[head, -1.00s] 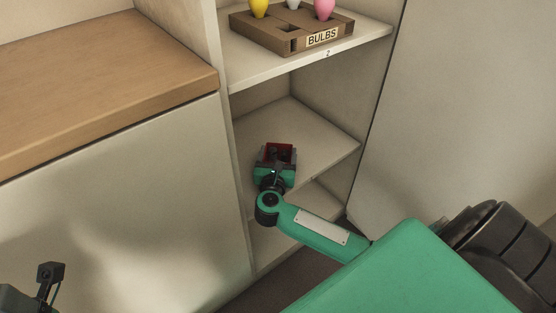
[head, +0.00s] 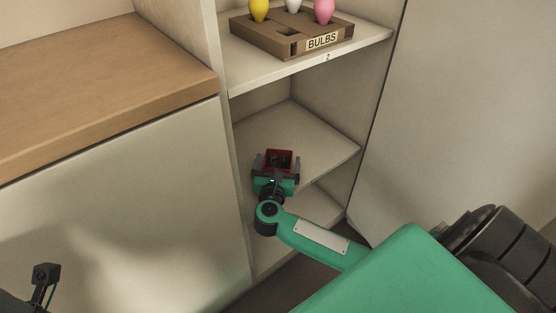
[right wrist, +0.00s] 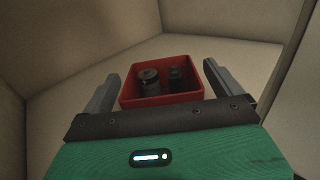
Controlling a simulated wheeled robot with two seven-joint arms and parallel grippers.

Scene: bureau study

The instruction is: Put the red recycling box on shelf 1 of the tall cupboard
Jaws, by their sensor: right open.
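The red recycling box (head: 267,155) stands upright on the middle shelf board (head: 310,133) of the tall cupboard, one level below the board marked 2. My right gripper (head: 277,163) is open at the box's near side. In the right wrist view, the box (right wrist: 160,100) shows dark cylindrical items inside. The right gripper's fingers (right wrist: 161,72) are spread to its left and right with visible gaps. The box's underside is hidden. At the lower left of the head view only a small dark part of my left arm shows, without its fingers.
A brown BULBS tray (head: 270,40) with coloured bulbs stands on the shelf above (head: 365,38). A lower shelf (head: 315,207) is below. The cupboard's side walls flank the box. A wooden-topped cabinet (head: 100,85) is at left. The middle shelf has free room behind the box.

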